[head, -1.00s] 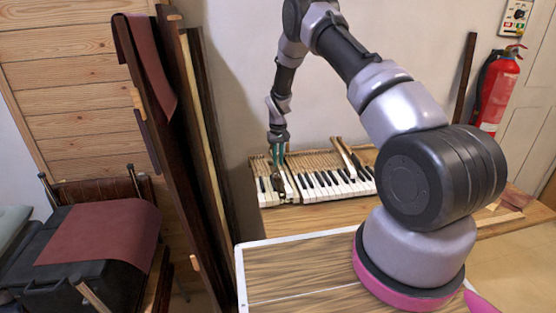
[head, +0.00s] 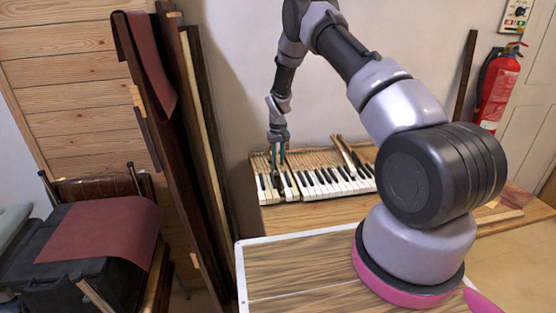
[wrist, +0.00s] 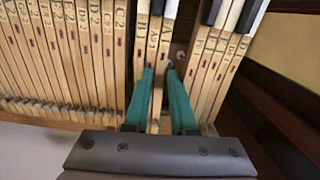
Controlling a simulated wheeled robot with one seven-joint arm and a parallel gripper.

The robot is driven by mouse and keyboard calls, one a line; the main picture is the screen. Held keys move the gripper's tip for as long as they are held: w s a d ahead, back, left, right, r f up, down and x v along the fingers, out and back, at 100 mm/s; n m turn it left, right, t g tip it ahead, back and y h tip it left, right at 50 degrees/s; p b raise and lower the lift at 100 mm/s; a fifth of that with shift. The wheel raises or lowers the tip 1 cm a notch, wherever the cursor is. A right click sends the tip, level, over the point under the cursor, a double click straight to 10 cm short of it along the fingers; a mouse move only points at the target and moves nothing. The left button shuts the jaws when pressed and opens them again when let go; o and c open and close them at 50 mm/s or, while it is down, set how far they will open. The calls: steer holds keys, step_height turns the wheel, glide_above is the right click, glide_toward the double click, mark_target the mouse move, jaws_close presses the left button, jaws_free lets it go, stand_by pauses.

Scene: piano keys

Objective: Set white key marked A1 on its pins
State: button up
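The piano keyboard (head: 330,184) lies on the bench by the wall. In the head view my gripper (head: 279,163) points down at its left part. In the wrist view my gripper (wrist: 162,72) has two teal fingers, apart, with a bare wooden key stick (wrist: 157,95) between them. A dark gap shows between that stick and the right finger, so I see no firm grip.
Labelled key sticks (wrist: 75,60) stand close to the left of my fingers, and more (wrist: 215,65) to the right. Loose long pieces (head: 347,154) lie tilted on the keyboard's back. Dark boards (head: 205,150) lean left of the bench.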

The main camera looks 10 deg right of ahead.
steer(key=shift+r, duration=0.15)
steer(key=shift+r, duration=0.95)
steer(key=o, duration=0.6)
steer(key=shift+c, duration=0.2)
steer(key=shift+r, duration=2.5)
